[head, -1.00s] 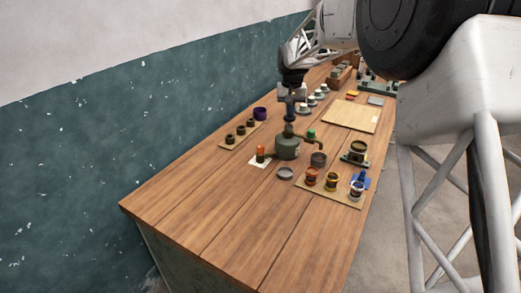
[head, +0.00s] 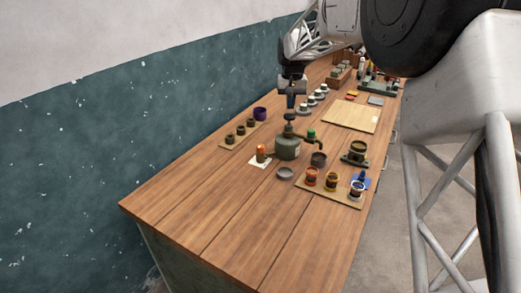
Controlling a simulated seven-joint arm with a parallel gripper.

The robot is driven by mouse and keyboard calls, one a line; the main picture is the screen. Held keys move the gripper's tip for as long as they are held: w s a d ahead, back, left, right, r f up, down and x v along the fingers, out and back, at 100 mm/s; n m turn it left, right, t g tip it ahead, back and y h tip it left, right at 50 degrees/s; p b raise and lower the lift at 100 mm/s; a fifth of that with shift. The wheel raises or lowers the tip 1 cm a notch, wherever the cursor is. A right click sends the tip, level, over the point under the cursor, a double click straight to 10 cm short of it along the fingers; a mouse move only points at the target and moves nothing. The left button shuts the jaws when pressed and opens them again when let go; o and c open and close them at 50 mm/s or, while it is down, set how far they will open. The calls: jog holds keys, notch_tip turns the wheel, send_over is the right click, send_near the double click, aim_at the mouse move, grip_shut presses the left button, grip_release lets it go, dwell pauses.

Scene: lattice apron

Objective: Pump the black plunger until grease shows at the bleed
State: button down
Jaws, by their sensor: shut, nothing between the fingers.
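The squat green pump (head: 287,148) stands on the wooden bench near the middle of the head view. Its black plunger (head: 289,117) rises from the top. A side pipe with a bright green cap (head: 311,133) comes off to the right and bends down near a dark grey cup (head: 318,159). My gripper (head: 290,107) is shut and empty, pointing down just above the plunger knob. Whether it touches the knob is too small to tell. I cannot make out grease at the bleed.
An orange cylinder (head: 261,153) on a white card stands left of the pump, and a shallow grey dish (head: 285,173) lies in front. Several small pots stand on a board (head: 345,200) at front right. A dark-topped pot (head: 357,152) stands right. The front left bench is clear.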

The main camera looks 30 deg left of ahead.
aim_at(290, 114)
jog(key=shift+f, duration=2.15)
dwell(0.6)
jog(key=shift+r, duration=2.15)
jog(key=shift+f, duration=2.3)
jog(key=shift+r, duration=2.3)
